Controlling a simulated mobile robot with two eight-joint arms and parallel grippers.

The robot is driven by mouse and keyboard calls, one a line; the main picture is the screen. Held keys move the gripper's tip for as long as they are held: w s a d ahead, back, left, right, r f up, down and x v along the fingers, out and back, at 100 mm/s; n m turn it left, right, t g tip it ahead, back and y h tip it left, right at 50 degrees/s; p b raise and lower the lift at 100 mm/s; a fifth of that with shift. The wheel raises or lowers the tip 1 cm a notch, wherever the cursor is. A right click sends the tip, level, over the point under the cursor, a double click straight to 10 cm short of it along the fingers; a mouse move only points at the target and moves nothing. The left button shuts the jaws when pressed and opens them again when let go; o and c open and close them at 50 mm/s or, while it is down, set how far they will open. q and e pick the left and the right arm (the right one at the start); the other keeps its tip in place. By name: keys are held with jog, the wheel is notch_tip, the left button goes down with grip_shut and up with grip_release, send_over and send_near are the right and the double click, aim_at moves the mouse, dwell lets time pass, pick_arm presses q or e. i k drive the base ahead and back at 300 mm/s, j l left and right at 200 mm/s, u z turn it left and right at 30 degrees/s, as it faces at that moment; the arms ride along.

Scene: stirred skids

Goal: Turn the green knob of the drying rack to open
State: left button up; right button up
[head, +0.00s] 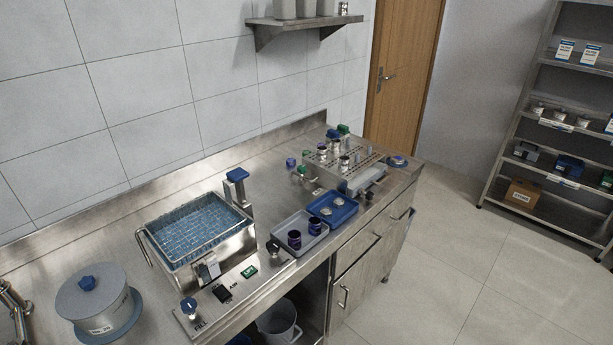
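The drying rack (371,156) is a metal block with rows of holes at the far right end of the steel counter. Several small jars with dark, green or metal tops stand on it. A green knob (301,170) sits on a small fitting at the rack's left side. It is small in the picture, and I cannot tell whether it is open or closed.
A blue-lined bath with a wire basket (201,228), a grey lidded pot (92,297), a grey tray (283,241) with dark jars and a blue tray (346,213) occupy the counter (168,192). A shelf unit (530,130) stands right; floor (440,270) between is clear.

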aim_at(301, 169)
jog(key=u, duration=0.55)
jog(key=i+l+u, duration=0.1)
jog(key=l+u, duration=0.15)
jog(key=u, duration=0.15)
jog(key=l+u, duration=0.5)
jog(key=u, duration=0.25)
jog(key=l+u, duration=0.2)
jog(key=l, duration=0.35)
jog(key=k+l+u, duration=0.15)
jog(key=l, duration=0.35)
